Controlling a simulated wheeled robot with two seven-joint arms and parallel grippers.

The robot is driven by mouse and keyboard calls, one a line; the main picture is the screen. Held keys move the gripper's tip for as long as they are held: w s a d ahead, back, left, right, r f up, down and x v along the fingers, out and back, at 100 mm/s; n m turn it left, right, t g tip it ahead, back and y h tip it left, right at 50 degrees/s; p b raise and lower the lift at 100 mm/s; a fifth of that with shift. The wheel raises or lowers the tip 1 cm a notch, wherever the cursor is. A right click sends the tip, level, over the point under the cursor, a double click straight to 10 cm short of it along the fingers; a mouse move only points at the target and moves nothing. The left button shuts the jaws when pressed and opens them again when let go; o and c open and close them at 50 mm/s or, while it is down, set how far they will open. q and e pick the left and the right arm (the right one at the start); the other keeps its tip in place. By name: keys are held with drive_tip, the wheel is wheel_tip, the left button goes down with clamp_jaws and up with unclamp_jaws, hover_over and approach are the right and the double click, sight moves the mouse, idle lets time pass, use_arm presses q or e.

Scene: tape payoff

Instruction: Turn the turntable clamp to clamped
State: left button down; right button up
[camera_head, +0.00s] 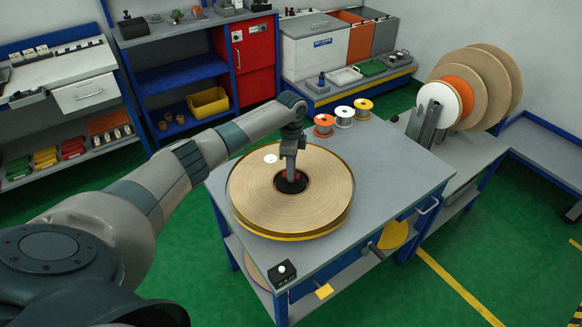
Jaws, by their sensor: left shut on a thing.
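A large tan tape roll (315,200) lies flat on the turntable, whose yellowish rim (285,236) shows below it on the grey table. My left gripper (290,177) points straight down at the hub and is shut on the clamp. Its fingers hide most of the clamp, so its setting cannot be read. A small white disc (271,158) lies on the roll, left of the gripper. My right gripper is not in view.
Small spools (344,116) stand along the table's back edge. A black box with a white button (283,271) sits at its front corner. Large upright rolls (480,85) stand on a rack at the right. The table's right part is clear.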

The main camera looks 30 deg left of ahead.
use_arm(q)
drive_tip(key=m, duration=0.2)
drive_tip(key=shift+m, duration=1.3)
drive_tip(key=m, duration=0.2)
drive_tip(key=shift+m, duration=1.4)
drive_tip(key=c, duration=1.8)
unclamp_jaws()
drive_tip(key=shift+c, duration=0.2)
drive_tip(key=shift+r, duration=0.1)
